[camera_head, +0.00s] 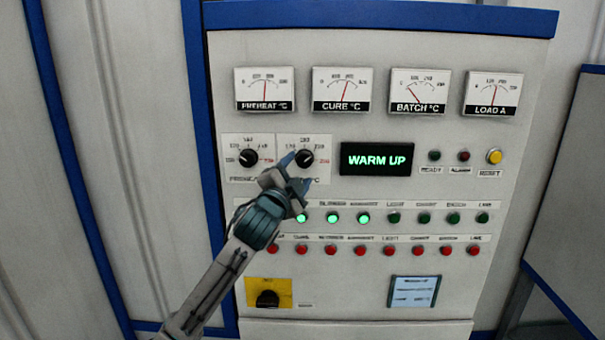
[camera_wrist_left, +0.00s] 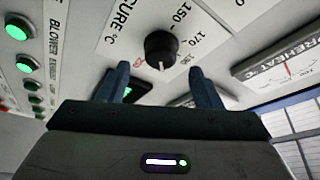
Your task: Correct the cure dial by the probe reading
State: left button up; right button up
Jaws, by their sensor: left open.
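The cure dial (camera_head: 305,158) is a black round knob on a white scale plate, right of the preheat dial (camera_head: 248,157). In the left wrist view the cure dial (camera_wrist_left: 161,46) has a pale pointer mark, with scale figures such as 150 and 170 around it. My left gripper (camera_head: 298,170) is open in front of the cure plate and covers part of it. In the wrist view its blue fingers (camera_wrist_left: 160,76) stand apart below the knob, not closed on it. The batch gauge (camera_head: 419,91) needle leans left; the cure gauge (camera_head: 342,90) needle leans slightly right. My right gripper is out of view.
A display (camera_head: 376,159) reads WARM UP. The yellow reset button (camera_head: 494,156) is at the right. Rows of green lamps (camera_head: 394,218) and red buttons (camera_head: 390,250) lie below. A black switch (camera_head: 267,299) on a yellow plate and a label (camera_head: 413,291) sit lower.

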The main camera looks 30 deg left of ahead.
pick_arm(q)
jog(key=b+v, duration=0.2)
jog(key=v, duration=0.4)
jog(key=shift+s, duration=0.15)
dwell(0.4)
